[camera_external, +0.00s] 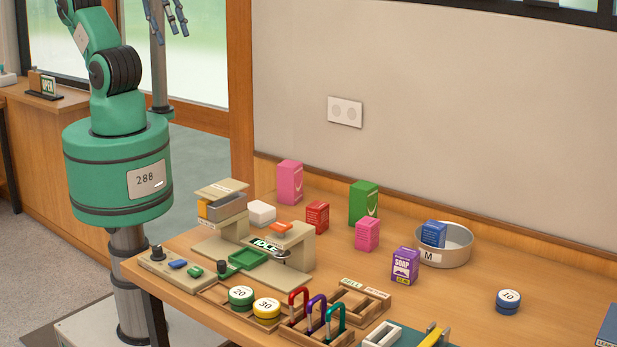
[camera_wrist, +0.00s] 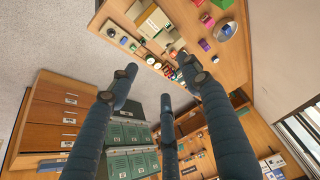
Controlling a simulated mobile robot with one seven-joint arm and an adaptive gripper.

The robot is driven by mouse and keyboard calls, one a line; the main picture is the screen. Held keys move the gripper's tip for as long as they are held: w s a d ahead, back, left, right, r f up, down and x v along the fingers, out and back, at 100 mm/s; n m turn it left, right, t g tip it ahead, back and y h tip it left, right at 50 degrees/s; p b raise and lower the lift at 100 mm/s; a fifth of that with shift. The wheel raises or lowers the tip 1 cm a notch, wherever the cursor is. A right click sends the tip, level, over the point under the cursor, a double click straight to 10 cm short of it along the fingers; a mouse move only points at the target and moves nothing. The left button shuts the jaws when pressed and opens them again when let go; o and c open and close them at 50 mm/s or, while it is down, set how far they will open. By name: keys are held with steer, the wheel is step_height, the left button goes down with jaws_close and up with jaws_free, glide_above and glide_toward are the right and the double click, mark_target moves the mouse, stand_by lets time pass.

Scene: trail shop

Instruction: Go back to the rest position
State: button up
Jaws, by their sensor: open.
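My gripper (camera_external: 167,18) is at the top left of the external view, partly cut off by the upper edge. It is raised well above the floor and left of the table. Its dark blue fingers are spread and empty. In the wrist view the fingers (camera_wrist: 160,82) stand apart with nothing between them, and the table shows far beyond them. My green arm is folded upward.
The wooden table (camera_external: 225,329) carries a beige machine (camera_external: 298,262), a round tin (camera_external: 459,244) with a blue box (camera_external: 434,233), a purple soap box (camera_external: 405,266), coloured boxes, weights and carabiners. A counter (camera_external: 50,125) with an open sign stands left.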

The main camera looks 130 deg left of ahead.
step_height(320, 180, down, 10)
steer(key=w+b, duration=0.1)
steer(key=b, duration=0.8)
steer(key=shift+w+r, duration=0.15)
steer(key=shift+w, duration=0.2)
